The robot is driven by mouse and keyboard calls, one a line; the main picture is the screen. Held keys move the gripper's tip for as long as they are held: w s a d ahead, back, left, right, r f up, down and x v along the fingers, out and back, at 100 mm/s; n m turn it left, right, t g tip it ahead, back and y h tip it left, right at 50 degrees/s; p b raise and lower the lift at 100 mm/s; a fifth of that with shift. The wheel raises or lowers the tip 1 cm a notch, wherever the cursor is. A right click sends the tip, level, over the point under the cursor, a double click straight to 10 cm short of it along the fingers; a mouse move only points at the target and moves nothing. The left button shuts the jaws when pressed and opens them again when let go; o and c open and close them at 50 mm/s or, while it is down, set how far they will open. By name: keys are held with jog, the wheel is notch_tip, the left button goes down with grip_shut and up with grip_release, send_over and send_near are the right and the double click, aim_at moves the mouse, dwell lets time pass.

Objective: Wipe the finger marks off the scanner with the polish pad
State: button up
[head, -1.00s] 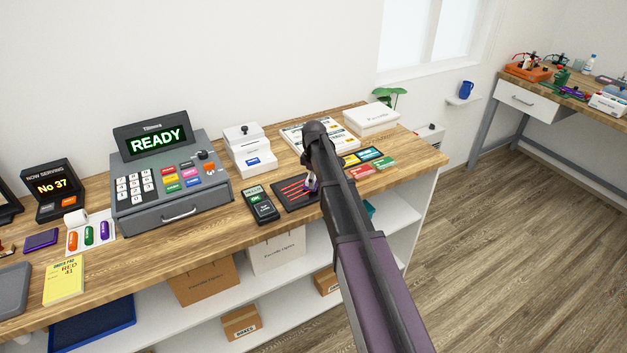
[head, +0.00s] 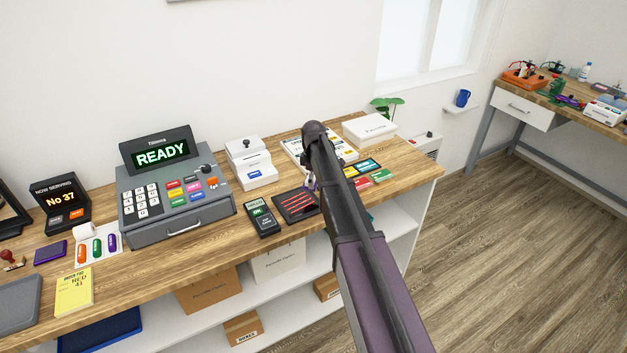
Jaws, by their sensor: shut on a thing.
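The scanner (head: 290,211), a flat black plate with red lines across it, lies on the counter right of the card reader. I cannot make out finger marks on it at this size. My gripper (head: 311,183) shows only as a small sliver beside my dark arm, at the scanner's back right edge. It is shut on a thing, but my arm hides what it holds. I cannot tell whether that thing touches the scanner. I see no polish pad lying in the open that I can be sure of.
The card reader (head: 261,218) stands close left of the scanner, with a white printer (head: 250,165) behind. Coloured cards (head: 366,174) and a white box (head: 369,129) lie to the right. The till (head: 176,198) is further left.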

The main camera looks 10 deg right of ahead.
jog(key=shift+r, duration=0.15)
jog(key=shift+r+p, duration=1.4)
jog(key=shift+p, duration=0.1)
jog(key=shift+r, duration=0.1)
